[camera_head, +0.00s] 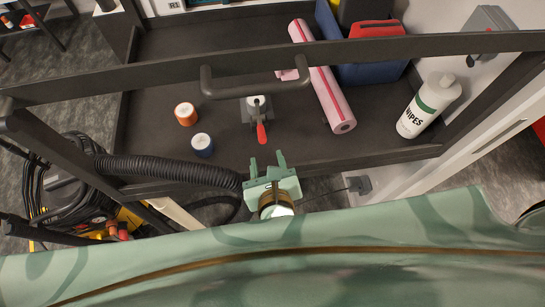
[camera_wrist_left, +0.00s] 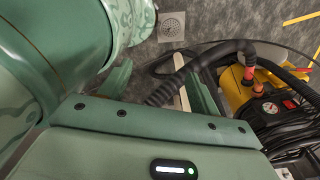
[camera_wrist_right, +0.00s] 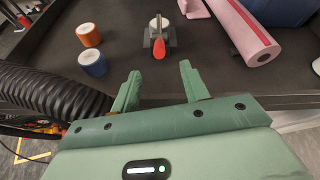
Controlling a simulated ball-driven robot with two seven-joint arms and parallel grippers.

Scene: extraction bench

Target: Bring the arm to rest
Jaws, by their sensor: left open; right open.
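My right gripper (camera_head: 268,162) is at the front edge of the dark bench in the head view. Its two green fingers are apart with nothing between them, as its wrist view (camera_wrist_right: 160,80) also shows. The red-handled toggle clamp (camera_head: 260,122) stands beyond its fingertips, not touching them. My left gripper (camera_wrist_left: 160,82) shows only in its own wrist view, low beside my green body. Its fingers are apart and empty, with floor and a hose beyond. The left arm is not seen in the head view.
The dark bench (camera_head: 385,153) holds an orange tape roll (camera_head: 185,114), a blue tape roll (camera_head: 202,144), a pink roll (camera_head: 332,100) and a wipes bottle (camera_head: 429,105). A black handle bar (camera_head: 255,88) crosses above. A ribbed hose (camera_head: 170,170) and yellow vacuum (camera_wrist_left: 262,100) are left.

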